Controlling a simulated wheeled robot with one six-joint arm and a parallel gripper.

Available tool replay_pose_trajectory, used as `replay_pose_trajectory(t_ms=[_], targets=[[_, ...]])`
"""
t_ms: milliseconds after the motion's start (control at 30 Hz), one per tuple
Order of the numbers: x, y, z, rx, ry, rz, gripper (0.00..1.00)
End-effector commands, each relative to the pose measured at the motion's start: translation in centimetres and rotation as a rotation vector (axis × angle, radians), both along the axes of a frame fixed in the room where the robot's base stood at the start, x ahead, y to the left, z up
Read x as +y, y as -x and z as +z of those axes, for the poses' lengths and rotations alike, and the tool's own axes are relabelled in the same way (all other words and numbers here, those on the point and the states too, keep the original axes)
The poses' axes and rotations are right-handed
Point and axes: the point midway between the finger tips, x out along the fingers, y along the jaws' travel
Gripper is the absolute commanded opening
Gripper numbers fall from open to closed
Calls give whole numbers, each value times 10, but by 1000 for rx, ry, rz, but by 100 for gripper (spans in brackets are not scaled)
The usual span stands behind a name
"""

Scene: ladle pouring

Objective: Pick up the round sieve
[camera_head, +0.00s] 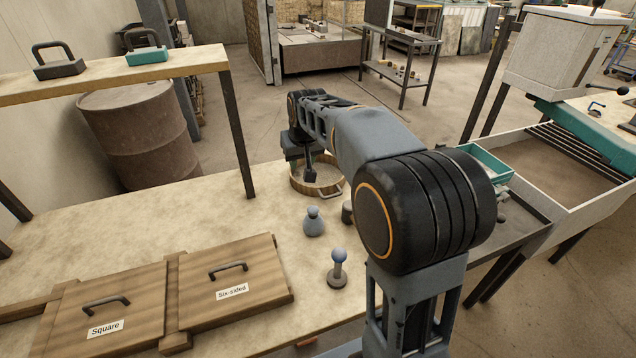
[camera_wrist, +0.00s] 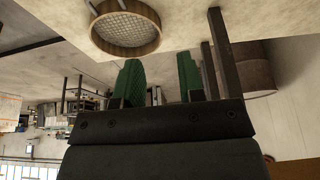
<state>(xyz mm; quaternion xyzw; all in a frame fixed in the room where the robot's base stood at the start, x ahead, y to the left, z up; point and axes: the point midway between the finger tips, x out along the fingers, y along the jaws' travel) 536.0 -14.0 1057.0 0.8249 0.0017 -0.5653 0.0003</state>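The round sieve (camera_head: 328,177) has a wooden rim, a pale mesh and a small handle on its near right side. It lies on the long table, at its far right part. In the wrist view, which looks upside down, the sieve (camera_wrist: 125,27) shows at the top, left of centre, past the fingertips. My gripper (camera_wrist: 161,65) is open, with two green fingers apart and nothing between them. In the head view my gripper (camera_head: 309,174) overlaps the sieve's left part; its fingers are partly hidden there. It appears apart from the sieve.
Two labelled wooden boxes (camera_head: 150,268) lie at the front left. A raised shelf (camera_head: 180,65) stands behind; the table's middle is clear.

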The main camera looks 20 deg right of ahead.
Motion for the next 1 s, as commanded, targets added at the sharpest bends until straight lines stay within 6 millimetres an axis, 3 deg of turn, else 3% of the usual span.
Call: replay_pose_trajectory(t_ms=[33, 100, 300, 600, 1000], targets=[[-3, -27, -18, 3, 0, -2, 36], [-7, -56, -32, -2, 0, -3, 36], [-17, -115, -67, -15, 1, -5, 36], [-22, -149, -105, -20, 2, -7, 36], [-22, -173, -161, -23, 1, -7, 36]])
